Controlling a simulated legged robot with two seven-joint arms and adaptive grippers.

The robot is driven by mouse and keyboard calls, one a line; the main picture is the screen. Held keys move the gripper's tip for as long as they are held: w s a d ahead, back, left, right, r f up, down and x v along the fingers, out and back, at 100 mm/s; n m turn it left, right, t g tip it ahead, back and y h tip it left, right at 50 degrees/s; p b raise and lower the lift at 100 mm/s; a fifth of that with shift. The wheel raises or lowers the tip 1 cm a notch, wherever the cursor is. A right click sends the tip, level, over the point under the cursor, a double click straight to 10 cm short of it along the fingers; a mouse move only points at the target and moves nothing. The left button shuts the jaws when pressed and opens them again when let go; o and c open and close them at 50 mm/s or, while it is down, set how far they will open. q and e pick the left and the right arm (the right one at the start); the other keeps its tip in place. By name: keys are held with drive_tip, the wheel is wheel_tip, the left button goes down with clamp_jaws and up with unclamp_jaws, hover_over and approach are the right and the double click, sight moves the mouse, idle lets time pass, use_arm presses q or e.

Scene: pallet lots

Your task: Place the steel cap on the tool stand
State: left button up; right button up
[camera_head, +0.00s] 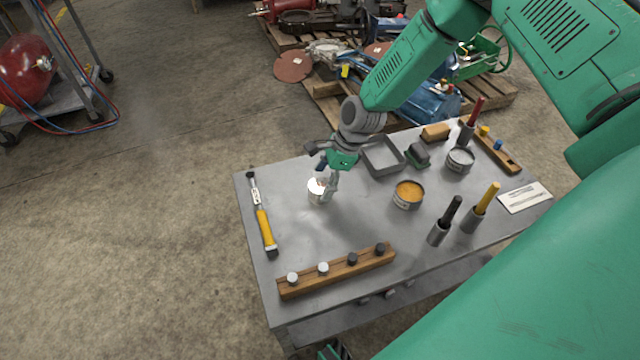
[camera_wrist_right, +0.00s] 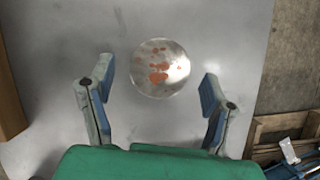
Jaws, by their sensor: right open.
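A round, shiny steel piece with orange-red spots (camera_wrist_right: 160,85), which looks like the steel cap, lies on the grey table. It also shows in the head view (camera_head: 316,194), partly hidden by my right gripper. My right gripper (camera_head: 325,176) is open and empty just above it. In the wrist view the piece appears between and slightly beyond the spread fingers, apart from both. A wooden rack (camera_head: 338,273) with two light and two dark round knobs stands at the table's front edge. I cannot tell which item is the tool stand.
A yellow-handled tool (camera_head: 264,228) lies at the left. An open grey tray (camera_head: 383,170), a tin of orange stuff (camera_head: 408,204) and upright handled tools in holders (camera_head: 439,236) stand to the right. The table's middle front is clear. A loaded pallet (camera_head: 497,92) stands behind.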

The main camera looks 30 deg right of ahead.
drive_tip(key=p+v, duration=0.2)
drive_tip(key=v, duration=0.7)
drive_tip(key=shift+r+p, duration=0.3)
drive_tip(key=shift+d, duration=0.1)
